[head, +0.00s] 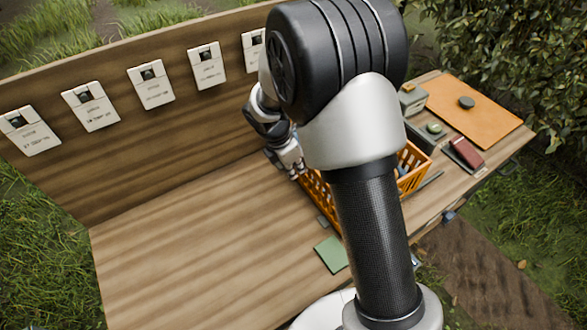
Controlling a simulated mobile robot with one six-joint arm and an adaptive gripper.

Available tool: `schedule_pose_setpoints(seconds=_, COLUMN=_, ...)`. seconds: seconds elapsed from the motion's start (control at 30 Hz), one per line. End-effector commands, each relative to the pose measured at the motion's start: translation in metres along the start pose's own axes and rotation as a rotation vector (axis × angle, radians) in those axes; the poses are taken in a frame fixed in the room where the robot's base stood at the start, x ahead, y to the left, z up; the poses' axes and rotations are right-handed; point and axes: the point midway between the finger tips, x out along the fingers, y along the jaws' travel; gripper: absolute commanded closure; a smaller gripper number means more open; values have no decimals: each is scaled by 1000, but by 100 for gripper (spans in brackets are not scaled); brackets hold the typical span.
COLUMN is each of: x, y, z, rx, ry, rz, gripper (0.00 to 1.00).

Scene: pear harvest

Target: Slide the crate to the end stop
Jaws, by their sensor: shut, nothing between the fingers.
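An orange slatted crate (414,160) sits on the wooden bench, largely hidden behind my arm. Parts of it show on both sides of the arm, with something blue inside. My gripper (292,168) is shut and empty at the crate's left side. It is close to the crate wall, but I cannot tell whether they touch. I cannot make out an end stop for certain; a small grey piece (322,222) lies by the crate's lower left edge.
The bench top (190,245) is clear on the left. A green square (331,255) lies at the front edge. To the right are a dark red item (465,153), a grey-green box (412,99) and an orange board (473,112). A back panel carries several white cards (151,85).

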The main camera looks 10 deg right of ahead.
Motion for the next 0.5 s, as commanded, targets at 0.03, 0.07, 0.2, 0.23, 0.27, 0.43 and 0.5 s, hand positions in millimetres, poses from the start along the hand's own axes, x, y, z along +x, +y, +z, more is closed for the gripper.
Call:
schedule_pose_setpoints(seconds=0.03, x=0, y=0, z=9, rx=3, ry=-1, rz=-2, gripper=100)
schedule_pose_setpoints(seconds=0.07, x=1, y=0, z=15, rx=5, ry=-1, rz=-3, gripper=100)
schedule_pose_setpoints(seconds=0.2, x=10, y=-2, z=54, rx=7, ry=-1, rz=-6, gripper=100)
schedule_pose_setpoints(seconds=0.23, x=12, y=-2, z=63, rx=8, ry=-1, rz=-6, gripper=100)
schedule_pose_setpoints(seconds=0.27, x=14, y=-2, z=71, rx=8, ry=-1, rz=-5, gripper=100)
schedule_pose_setpoints(seconds=0.43, x=29, y=-1, z=116, rx=5, ry=-1, rz=-4, gripper=100)
schedule_pose_setpoints(seconds=0.5, x=34, y=-1, z=128, rx=4, ry=-1, rz=-4, gripper=100)
